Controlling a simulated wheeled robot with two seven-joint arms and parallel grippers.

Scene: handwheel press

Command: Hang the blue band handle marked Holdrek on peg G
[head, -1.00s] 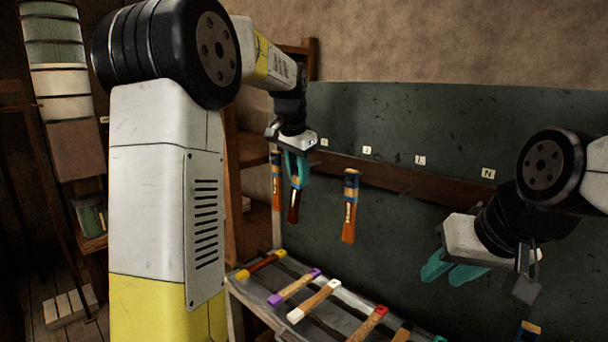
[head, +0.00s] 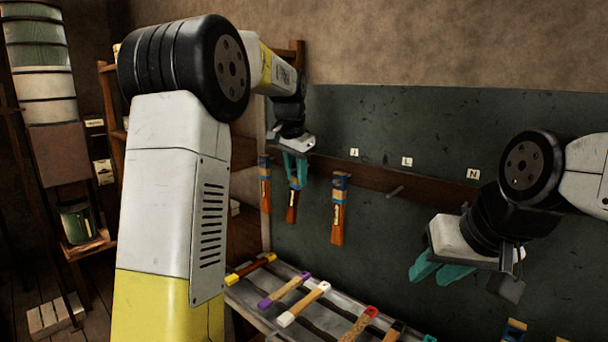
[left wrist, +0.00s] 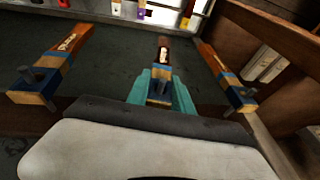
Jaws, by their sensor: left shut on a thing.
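My left gripper (head: 294,168) is shut on a handle (head: 291,207) with a blue band and a pale label, hanging with its dark brown end down in front of the dark board. The held handle also shows in the left wrist view (left wrist: 162,62), between the teal fingers; its writing is too small to read. One blue-banded handle (head: 265,190) hangs on its left and another (head: 338,215) on its right in the head view. Peg G and its letter are not visible. My right gripper (head: 438,271) is open and empty at the right.
A bare peg (head: 395,192) sticks out of the brown rail, right of the hanging handles. Letter tags J (head: 354,153), L (head: 407,162) and N (head: 473,174) are above the rail. A rack (head: 265,298) below holds several handles with coloured ends.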

